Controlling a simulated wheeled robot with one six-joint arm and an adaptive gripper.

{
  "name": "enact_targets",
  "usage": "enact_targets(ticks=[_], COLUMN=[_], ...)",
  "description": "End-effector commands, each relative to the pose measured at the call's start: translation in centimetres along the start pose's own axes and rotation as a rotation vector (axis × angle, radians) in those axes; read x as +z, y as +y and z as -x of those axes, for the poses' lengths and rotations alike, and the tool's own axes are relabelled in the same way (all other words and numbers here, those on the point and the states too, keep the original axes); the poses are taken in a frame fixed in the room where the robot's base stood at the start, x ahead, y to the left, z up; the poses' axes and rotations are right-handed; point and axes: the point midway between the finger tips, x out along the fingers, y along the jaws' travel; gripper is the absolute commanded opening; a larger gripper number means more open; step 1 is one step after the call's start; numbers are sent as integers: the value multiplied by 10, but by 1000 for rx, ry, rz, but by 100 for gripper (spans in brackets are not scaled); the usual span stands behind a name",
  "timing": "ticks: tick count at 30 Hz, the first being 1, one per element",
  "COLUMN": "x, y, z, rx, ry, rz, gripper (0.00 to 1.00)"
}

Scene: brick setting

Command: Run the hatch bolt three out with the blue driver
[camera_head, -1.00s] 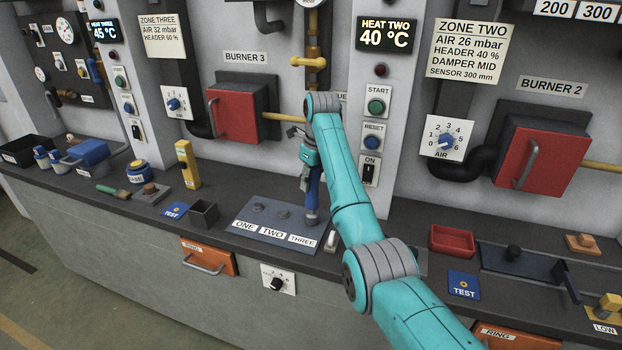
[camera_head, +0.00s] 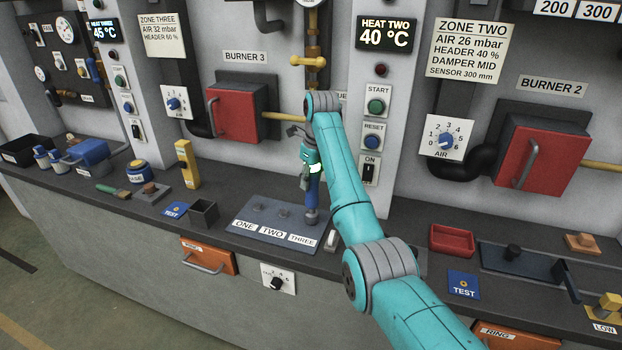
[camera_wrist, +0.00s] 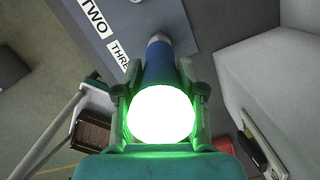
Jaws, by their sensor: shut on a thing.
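My gripper (camera_head: 312,168) is shut on the blue driver (camera_head: 312,192), which stands upright with its tip down at the hatch plate's (camera_head: 246,236) place marked THREE. The driver hides bolt three, so I cannot see how far in it sits.
A small dark open box (camera_head: 203,214) stands left of the plate. A red tray (camera_head: 452,240) and a blue TEST card (camera_head: 463,285) lie further right. The wall with burner 3's red box (camera_head: 232,113) rises behind.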

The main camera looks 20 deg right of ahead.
Motion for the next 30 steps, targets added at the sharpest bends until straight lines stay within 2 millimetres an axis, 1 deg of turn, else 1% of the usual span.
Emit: enact_targets(ticks=[1,5,30], x=[-3,-2,8], y=[2,2,1], z=[-5,-1,58], rx=[9,10,3], ry=[12,13,3], rz=[0,0,0], gripper=[0,0,0])
